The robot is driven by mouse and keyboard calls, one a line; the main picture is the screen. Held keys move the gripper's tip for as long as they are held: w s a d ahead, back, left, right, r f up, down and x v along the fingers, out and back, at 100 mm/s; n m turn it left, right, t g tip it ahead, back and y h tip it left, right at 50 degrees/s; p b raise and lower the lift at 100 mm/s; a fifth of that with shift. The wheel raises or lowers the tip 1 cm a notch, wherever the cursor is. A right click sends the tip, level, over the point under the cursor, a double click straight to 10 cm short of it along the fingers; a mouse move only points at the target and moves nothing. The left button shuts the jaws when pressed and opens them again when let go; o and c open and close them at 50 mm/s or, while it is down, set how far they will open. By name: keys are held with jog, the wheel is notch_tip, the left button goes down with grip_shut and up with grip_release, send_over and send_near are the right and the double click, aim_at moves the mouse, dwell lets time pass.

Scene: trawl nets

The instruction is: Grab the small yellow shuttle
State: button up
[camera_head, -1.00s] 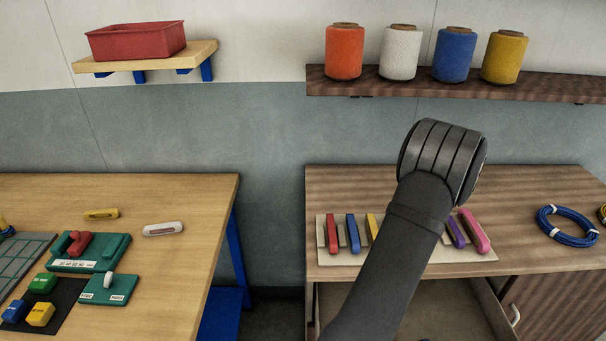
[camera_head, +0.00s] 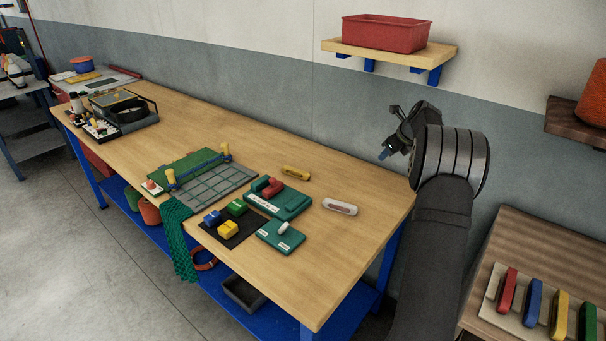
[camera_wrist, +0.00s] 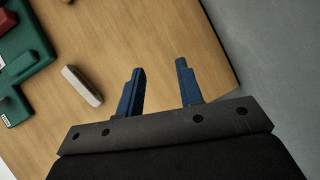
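The small yellow shuttle (camera_head: 296,171) lies flat on the wooden bench, behind the green device with the red handle. A white shuttle (camera_head: 340,206) lies to its right, nearer the bench's right end. My gripper (camera_head: 386,153) is above the right end of the bench, to the right of both shuttles and apart from them. In the wrist view my gripper (camera_wrist: 160,67) is open, its two blue fingers spread with nothing between them. The white shuttle (camera_wrist: 82,86) shows there left of the fingers. I cannot make out the yellow shuttle in the wrist view.
Green devices (camera_head: 278,199) and a dark mat (camera_head: 232,242) with coloured blocks sit in front of the shuttles. A red bin (camera_head: 386,33) stands on a wall shelf above. Another table at right holds coloured shuttles on a board (camera_head: 492,297). Bare bench lies around the yellow shuttle.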

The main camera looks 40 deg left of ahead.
jog(key=s+a+r+n, duration=0.1)
jog(key=s+a+n, duration=0.2)
jog(key=s+a, duration=0.6)
jog(key=s+a+r+n, duration=0.15)
jog(key=s+a, duration=0.35)
jog(key=a, duration=0.8)
send_near(295, 170)
jog(key=w+a+f, duration=0.1)
jog(key=f+n, duration=0.1)
jog(key=shift+w+a+f+g, duration=0.3)
jog(key=shift+w+a+g, duration=0.05)
jog(key=shift+a+g, duration=0.05)
jog(key=shift+x, duration=2.7)
jog(key=shift+s+d+f, duration=0.1)
jog(key=shift+s, duration=0.05)
grip_shut()
